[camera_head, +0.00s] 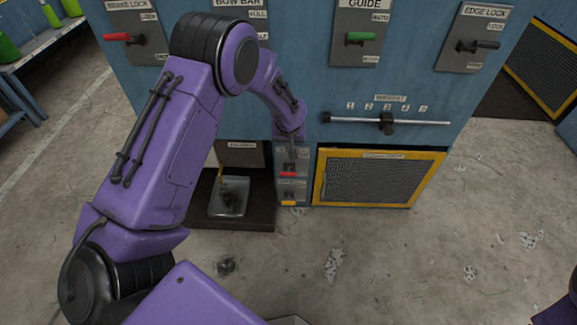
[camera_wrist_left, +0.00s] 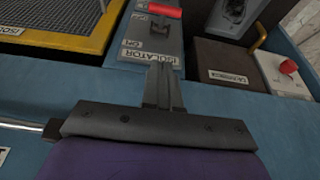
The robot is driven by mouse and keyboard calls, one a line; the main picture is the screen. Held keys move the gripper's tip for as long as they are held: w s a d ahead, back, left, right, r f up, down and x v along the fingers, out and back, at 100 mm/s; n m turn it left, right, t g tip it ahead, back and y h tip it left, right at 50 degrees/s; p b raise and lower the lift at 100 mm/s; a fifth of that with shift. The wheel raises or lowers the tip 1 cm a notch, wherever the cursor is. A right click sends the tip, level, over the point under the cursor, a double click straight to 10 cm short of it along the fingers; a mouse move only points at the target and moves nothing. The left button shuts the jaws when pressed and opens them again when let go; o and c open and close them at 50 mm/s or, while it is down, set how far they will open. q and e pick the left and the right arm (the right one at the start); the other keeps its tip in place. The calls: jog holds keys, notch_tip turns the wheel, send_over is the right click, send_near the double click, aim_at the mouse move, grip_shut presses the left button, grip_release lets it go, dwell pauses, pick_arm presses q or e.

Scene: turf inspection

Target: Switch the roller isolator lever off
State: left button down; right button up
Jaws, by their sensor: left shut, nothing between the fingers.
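The isolator panel (camera_head: 305,172) is a narrow grey plate low on the blue machine. Its lever has a red handle (camera_head: 288,174); the handle also shows at the top of the left wrist view (camera_wrist_left: 165,11). There, a label reading ISOLATOR (camera_wrist_left: 148,57) and ON lies between the handle and my fingers. The handle lies away from the ON mark. My left gripper (camera_head: 293,153) is shut and empty, just above the lever in the head view. Its fingertips (camera_wrist_left: 160,72) are over the label, apart from the handle as far as I can tell. My right gripper is out of view.
A yellow-handled lever (camera_head: 288,203) sits below the red one. A yellow-framed mesh panel (camera_head: 412,153) is to the right, and a slider rail (camera_head: 430,122) runs above it.

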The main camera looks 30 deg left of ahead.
pick_arm(q)
jog(key=b, duration=0.3)
send_over(289, 171)
notch_tip(289, 171, down, 9)
jog(key=shift+f, duration=0.2)
jog(key=f, duration=0.2)
jog(key=s+f, duration=0.1)
jog(key=shift+d+f, duration=0.1)
jog(key=shift+d, duration=0.25)
jog(key=shift+s+d+f, duration=0.1)
jog(key=shift+s+f, duration=0.1)
jog(key=shift+f, duration=0.05)
